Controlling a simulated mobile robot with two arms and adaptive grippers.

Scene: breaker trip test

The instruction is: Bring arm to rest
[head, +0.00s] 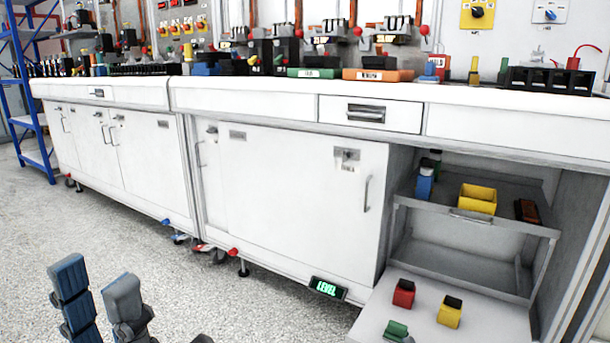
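My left gripper (97,283) shows at the bottom left of the head view. Its two finger pads, one bluish and one grey, stand upright with a gap between them. Nothing shows between them, and floor is visible around them. It is in front of the white cabinets and apart from the bench. The rest of the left arm is below the picture edge. I cannot make out my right gripper in this view.
A long white workbench (250,100) carries breakers, switches and an orange block (378,75). At right, an open shelf (470,232) holds a yellow bin (477,199). Red (403,293) and yellow (450,312) blocks sit on a low panel. Speckled floor is clear in front.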

